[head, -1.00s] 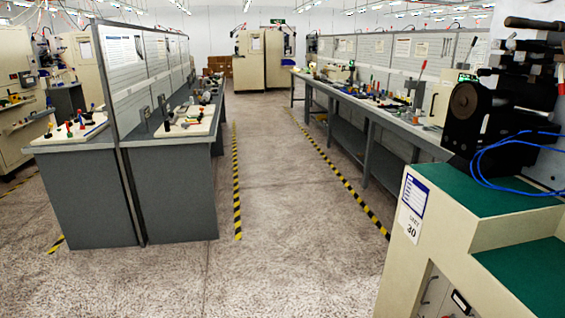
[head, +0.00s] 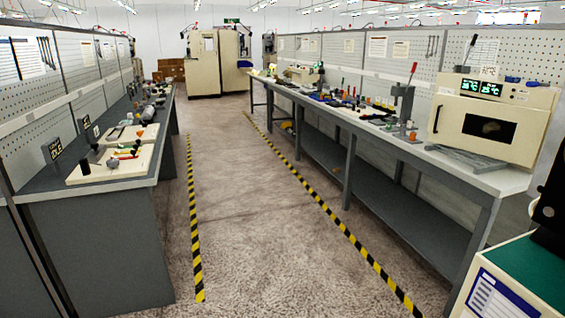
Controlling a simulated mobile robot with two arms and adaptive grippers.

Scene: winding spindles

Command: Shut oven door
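A cream oven (head: 494,118) stands on the near end of the right-hand workbench. It has a green lit display (head: 481,88) on its upper front. Its door (head: 489,129) has a dark window and a vertical handle at its left side. The door looks flush or nearly flush with the front; I cannot tell whether it is fully shut. Grey metal bars or a rack lie on the bench in front of the oven. Neither of my grippers is in view.
The right workbench (head: 515,182) carries a press with a red-tipped lever (head: 404,104) and small tools. A left workbench (head: 58,192) holds trays. A machine with a green top (head: 530,272) stands at the lower right. The aisle between yellow-black floor stripes is clear.

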